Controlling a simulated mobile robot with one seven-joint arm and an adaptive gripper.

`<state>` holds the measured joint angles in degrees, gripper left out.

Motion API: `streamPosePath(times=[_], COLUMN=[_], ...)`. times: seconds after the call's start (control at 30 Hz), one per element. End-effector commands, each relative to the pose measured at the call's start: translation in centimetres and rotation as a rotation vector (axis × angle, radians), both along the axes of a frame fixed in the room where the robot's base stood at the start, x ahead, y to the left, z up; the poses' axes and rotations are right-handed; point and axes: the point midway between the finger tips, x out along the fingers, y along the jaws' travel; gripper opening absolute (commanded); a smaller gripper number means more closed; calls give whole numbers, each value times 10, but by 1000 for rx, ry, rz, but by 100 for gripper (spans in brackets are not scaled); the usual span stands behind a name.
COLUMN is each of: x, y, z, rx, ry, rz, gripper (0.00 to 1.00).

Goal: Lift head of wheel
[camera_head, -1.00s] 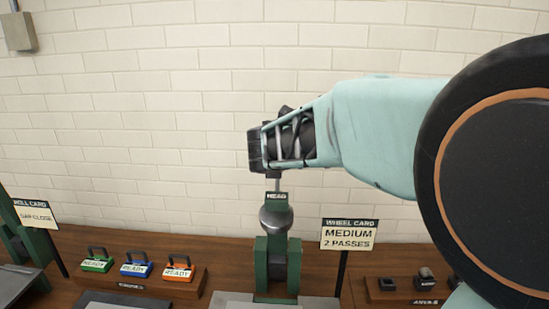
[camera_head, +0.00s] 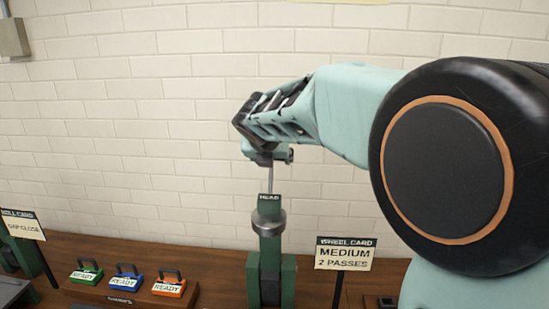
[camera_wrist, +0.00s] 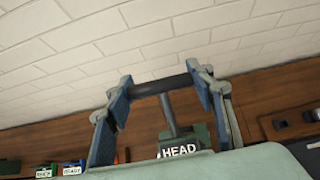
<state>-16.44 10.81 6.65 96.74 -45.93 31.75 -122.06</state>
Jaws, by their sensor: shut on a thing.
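The wheel's green head, labelled HEAD (camera_head: 270,197), stands on a green frame (camera_head: 288,280) against the wall. A round grey metal piece (camera_head: 268,222) sits just below its label. A thin rod rises from the head to my gripper (camera_head: 266,155). In the wrist view my gripper (camera_wrist: 163,86) has its fingers on either end of a dark crossbar handle (camera_wrist: 160,85) and is shut on it. The label HEAD (camera_wrist: 181,150) shows beyond the handle. The handle is mostly hidden by the gripper in the head view.
A wheel card (camera_head: 345,253) reading MEDIUM 2 PASSES stands close to the right of the frame. Green, blue (camera_head: 127,280) and orange READY blocks sit at left on a wooden stand. A roll card (camera_head: 24,225) stands farther left. A brick wall is behind.

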Motion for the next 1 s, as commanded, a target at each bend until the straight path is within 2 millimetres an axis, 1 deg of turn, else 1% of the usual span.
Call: streamPosePath(times=[0.03, 0.4, 0.43, 0.5, 0.6, 0.87, 1.0], x=[3, 3, 3, 3, 3, 1, -7], y=[0, 0, 0, 0, 0, 0, 1], z=[5, 6, 6, 6, 4, 3, 10], rx=[3, 2, 2, 2, 1, 1, 1], ry=[-9, -12, -12, -11, -8, -4, -7], rz=[3, 3, 3, 2, 1, 2, 2], gripper=[6, 6, 52, 59, 68, 68, 68])
